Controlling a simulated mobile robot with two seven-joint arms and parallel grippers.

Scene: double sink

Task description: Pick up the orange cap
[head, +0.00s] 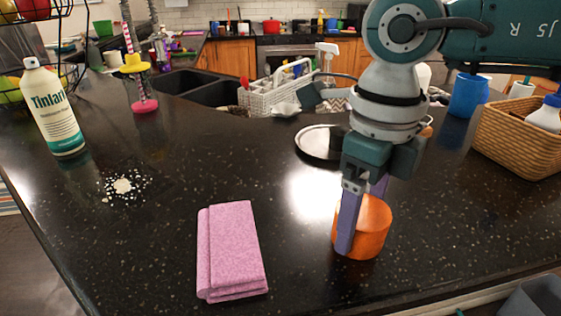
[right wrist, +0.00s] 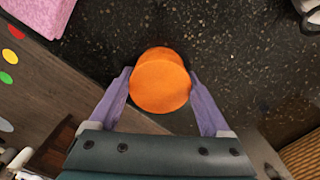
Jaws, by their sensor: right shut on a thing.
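The orange cap (head: 371,232) is a short orange cylinder near the front of the dark counter, right of the folded pink cloth. My right gripper (head: 358,238) comes down over it from above, with one purple finger in front of its left side. In the right wrist view the orange cap (right wrist: 161,82) sits between the two purple fingertips of the gripper (right wrist: 160,84), which are shut on its sides. Whether its base touches the counter is hard to tell. My left gripper is not in view.
A folded pink cloth (head: 231,251) lies left of the cap. A wicker basket (head: 518,138) stands at right, a metal plate (head: 318,142) behind. The sink (head: 187,82) and white dish rack (head: 268,98) are further back.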

